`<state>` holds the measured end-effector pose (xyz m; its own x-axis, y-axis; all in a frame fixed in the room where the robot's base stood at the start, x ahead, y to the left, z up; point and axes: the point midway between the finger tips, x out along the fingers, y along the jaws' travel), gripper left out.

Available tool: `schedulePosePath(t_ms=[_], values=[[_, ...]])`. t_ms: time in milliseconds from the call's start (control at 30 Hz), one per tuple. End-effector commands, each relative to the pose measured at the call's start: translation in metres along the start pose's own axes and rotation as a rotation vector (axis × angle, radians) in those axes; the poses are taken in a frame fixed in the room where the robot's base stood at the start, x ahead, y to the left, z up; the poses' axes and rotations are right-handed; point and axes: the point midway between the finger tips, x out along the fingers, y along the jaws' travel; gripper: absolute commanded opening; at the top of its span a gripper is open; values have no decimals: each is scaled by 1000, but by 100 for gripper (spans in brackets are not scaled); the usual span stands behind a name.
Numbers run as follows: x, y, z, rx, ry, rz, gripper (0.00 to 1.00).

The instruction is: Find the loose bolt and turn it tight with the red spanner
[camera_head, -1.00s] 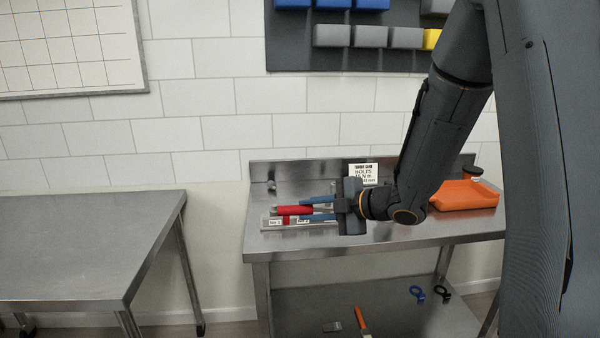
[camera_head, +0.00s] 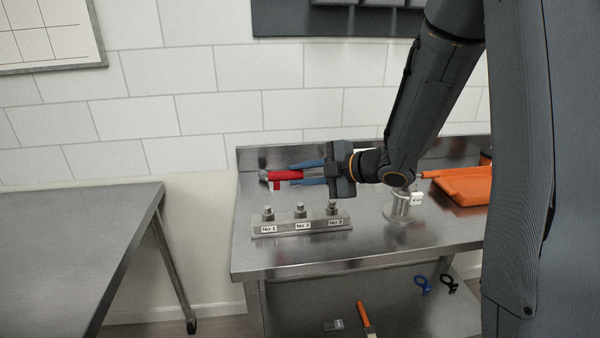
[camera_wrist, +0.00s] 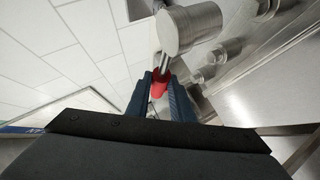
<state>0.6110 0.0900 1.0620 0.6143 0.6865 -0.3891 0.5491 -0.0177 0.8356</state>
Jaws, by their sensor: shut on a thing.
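My gripper (camera_head: 305,173) is shut on the red spanner (camera_head: 284,175) and holds it roughly level above the back of the bench. The spanner has a grey metal end on its left side. In the wrist view, the red grip (camera_wrist: 158,88) sits between the blue fingertips (camera_wrist: 165,95), with a thick grey cylinder beyond it. Below and in front stands a metal block (camera_head: 283,233) with three upright bolts labelled No 1 (camera_head: 268,213), No 2 (camera_head: 300,210) and No 3 (camera_head: 332,208). The spanner is apart from all three bolts. I cannot tell which bolt is loose.
An orange tray (camera_head: 465,188) lies farther right. The bench has a low back wall (camera_head: 262,157). Several small tools lie on the lower shelf (camera_head: 400,308). Another steel table (camera_head: 75,225) stands left across a gap.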

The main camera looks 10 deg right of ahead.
Motion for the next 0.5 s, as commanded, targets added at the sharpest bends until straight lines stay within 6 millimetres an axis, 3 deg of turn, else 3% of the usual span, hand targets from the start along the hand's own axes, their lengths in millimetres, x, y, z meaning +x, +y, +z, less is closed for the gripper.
schedulePosePath(t_ms=[233, 500], values=[[-3, 1, 0, -2, -6, 2, 0], [6, -16, 9, -1, -5, 1, 0]])
